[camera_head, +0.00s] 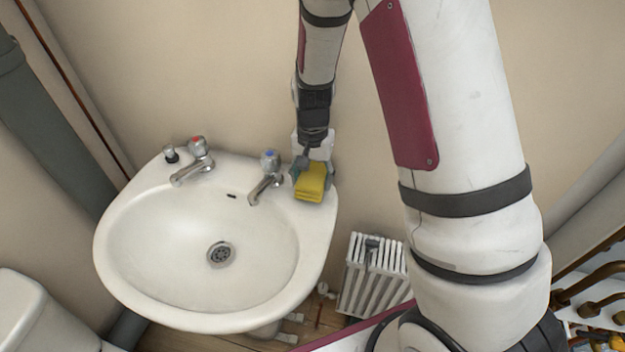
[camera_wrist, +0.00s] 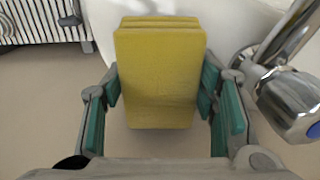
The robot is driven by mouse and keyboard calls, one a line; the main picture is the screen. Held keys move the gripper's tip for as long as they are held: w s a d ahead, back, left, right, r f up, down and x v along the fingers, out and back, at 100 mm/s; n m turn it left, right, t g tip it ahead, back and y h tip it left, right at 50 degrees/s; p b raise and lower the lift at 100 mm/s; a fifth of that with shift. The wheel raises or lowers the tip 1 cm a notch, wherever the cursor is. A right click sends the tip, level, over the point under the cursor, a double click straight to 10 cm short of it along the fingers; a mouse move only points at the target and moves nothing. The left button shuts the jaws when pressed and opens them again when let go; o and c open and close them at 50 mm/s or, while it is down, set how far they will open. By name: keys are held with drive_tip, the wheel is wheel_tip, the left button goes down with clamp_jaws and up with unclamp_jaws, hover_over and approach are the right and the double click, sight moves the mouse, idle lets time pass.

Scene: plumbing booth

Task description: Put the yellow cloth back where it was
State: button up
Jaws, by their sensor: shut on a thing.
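The yellow cloth (camera_head: 312,188) is a thick folded pad at the back right corner of the white sink (camera_head: 130,270), to the right of the blue-marked tap (camera_head: 268,178). My gripper (camera_head: 312,172) reaches down from above and is shut on the cloth. In the wrist view the cloth (camera_wrist: 158,75) sits between the two teal-padded fingers of my gripper (camera_wrist: 160,100). The tap (camera_wrist: 290,92) is close on the right there. I cannot tell whether the cloth touches the sink rim.
A red-marked tap (camera_head: 195,158) and a small plug (camera_head: 171,154) stand at the sink's back left. A white radiator (camera_head: 372,275) is below on the right. The beige wall (camera_head: 215,70) is close behind. The basin, with its drain (camera_head: 220,254), is empty.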

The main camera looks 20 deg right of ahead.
sight(313, 175)
drive_tip(key=shift+f, duration=0.55)
drive_tip(key=shift+f, duration=0.15)
drive_tip(key=o, duration=1.2)
wheel_tip(313, 175, up, 12)
drive_tip(key=r, duration=0.1)
drive_tip(key=s+r+n+t, duration=0.2)
drive_tip(key=s+r+n, duration=0.1)
drive_tip(key=s+r, duration=0.8)
drive_tip(key=s+r+n, duration=0.1)
drive_tip(key=s, duration=0.3)
drive_tip(key=s+r+n+t, duration=0.1)
drive_tip(key=s+r, duration=0.1)
drive_tip(key=s, duration=0.3)
drive_tip(key=s+r+n+t, duration=0.1)
drive_tip(key=s+n, duration=0.1)
drive_tip(key=s, duration=0.3)
drive_tip(key=shift+s+d+r, duration=0.1)
drive_tip(key=shift+d+r, duration=0.1)
drive_tip(key=shift+r, duration=0.05)
